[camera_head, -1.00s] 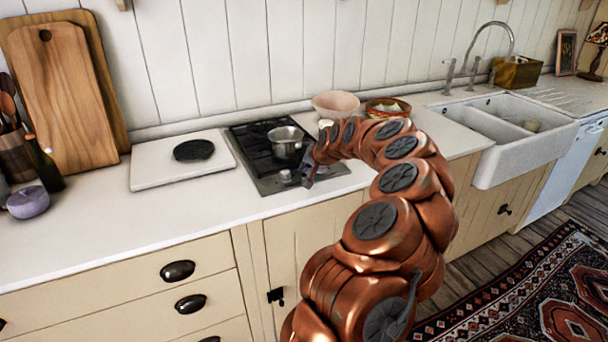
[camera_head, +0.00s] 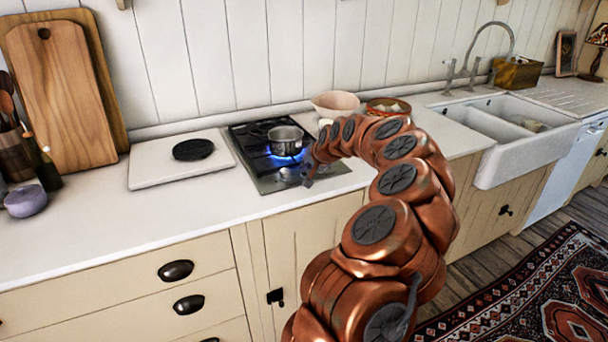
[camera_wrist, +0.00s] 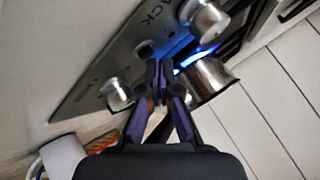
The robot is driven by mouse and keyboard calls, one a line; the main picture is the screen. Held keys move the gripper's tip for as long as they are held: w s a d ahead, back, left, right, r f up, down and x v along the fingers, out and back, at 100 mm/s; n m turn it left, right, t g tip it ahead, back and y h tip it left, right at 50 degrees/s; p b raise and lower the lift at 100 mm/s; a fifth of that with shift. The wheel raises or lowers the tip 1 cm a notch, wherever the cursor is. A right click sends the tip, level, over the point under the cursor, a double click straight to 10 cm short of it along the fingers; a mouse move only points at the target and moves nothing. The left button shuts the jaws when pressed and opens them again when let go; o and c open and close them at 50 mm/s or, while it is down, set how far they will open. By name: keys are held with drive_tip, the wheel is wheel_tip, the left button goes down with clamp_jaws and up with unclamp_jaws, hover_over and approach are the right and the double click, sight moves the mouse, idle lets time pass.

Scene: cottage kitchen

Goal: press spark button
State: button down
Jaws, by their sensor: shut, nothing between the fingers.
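The gas hob (camera_head: 268,183) is set in the white counter, with a steel saucepan (camera_head: 284,141) on it. A blue flame (camera_head: 280,158) burns under the pan. In the wrist view, the hob's metal front panel (camera_wrist: 92,92) carries silver knobs, one (camera_wrist: 117,94) left of my fingers and one (camera_wrist: 205,18) above right. A small dark round button (camera_wrist: 145,49) sits on the panel between them. My gripper (camera_wrist: 160,66) is shut and empty, its tips close to that button; I cannot tell whether they touch. In the head view my gripper (camera_head: 308,181) is at the hob's front right.
The saucepan (camera_wrist: 206,78) and flame (camera_wrist: 198,56) are close right of my fingers. A pale bowl (camera_head: 336,103) and a dish (camera_head: 388,106) stand behind my arm. A white board (camera_head: 150,172) with a black disc lies left of the hob. The front counter is clear.

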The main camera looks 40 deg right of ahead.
sight(305, 174)
drive_tip(key=shift+r, duration=0.1)
drive_tip(key=shift+r, duration=3)
